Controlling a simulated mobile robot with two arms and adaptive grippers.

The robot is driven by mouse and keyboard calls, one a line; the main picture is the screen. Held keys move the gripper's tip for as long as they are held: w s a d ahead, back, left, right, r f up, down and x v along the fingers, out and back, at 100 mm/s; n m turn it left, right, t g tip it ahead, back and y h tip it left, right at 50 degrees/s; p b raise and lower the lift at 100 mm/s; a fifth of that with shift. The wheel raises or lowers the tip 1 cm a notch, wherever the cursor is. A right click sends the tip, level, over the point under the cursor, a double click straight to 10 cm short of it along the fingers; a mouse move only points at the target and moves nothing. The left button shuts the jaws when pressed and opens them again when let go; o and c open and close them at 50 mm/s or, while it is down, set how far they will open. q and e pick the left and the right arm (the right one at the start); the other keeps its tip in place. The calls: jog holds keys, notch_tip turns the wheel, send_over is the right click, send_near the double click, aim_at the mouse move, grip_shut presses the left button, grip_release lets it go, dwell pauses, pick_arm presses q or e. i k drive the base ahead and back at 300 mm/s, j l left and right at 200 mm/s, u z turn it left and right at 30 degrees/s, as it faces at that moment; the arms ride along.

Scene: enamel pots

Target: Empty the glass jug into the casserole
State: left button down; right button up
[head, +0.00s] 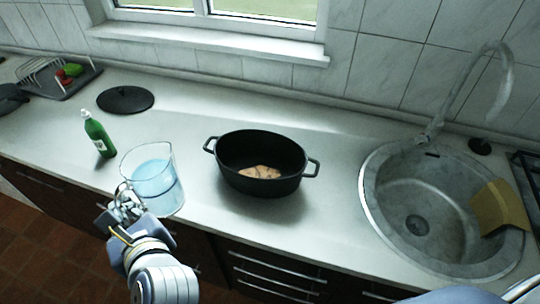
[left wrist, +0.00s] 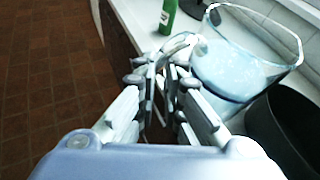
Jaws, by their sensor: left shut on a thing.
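The glass jug (head: 153,180) holds pale blue liquid and stands roughly upright at the counter's front edge, left of the casserole. My left gripper (head: 125,205) is shut on the jug's handle, at the jug's left side; the jug also shows in the left wrist view (left wrist: 238,70), with the fingers (left wrist: 163,75) closed around its handle. The black oval casserole (head: 262,160) stands uncovered on the counter, with a brown piece of food (head: 260,172) inside. Its dark side shows at the right of the left wrist view (left wrist: 285,125). My right gripper is not in view.
A green bottle (head: 98,135) stands behind and left of the jug. A black lid (head: 125,99) lies farther back. A dish rack (head: 55,77) is at the far left. A sink (head: 385,205) with a tall faucet (head: 480,85) is at the right. The counter between casserole and sink is clear.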

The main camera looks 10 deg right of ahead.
aim_at(259, 163)
jog(key=k+j+z, duration=0.1)
jog(key=j+z, duration=0.15)
jog(key=z, duration=0.15)
jog(key=k+j+z, duration=0.1)
jog(key=z, duration=0.3)
jog(key=k+j, duration=0.05)
jog(key=j, duration=0.05)
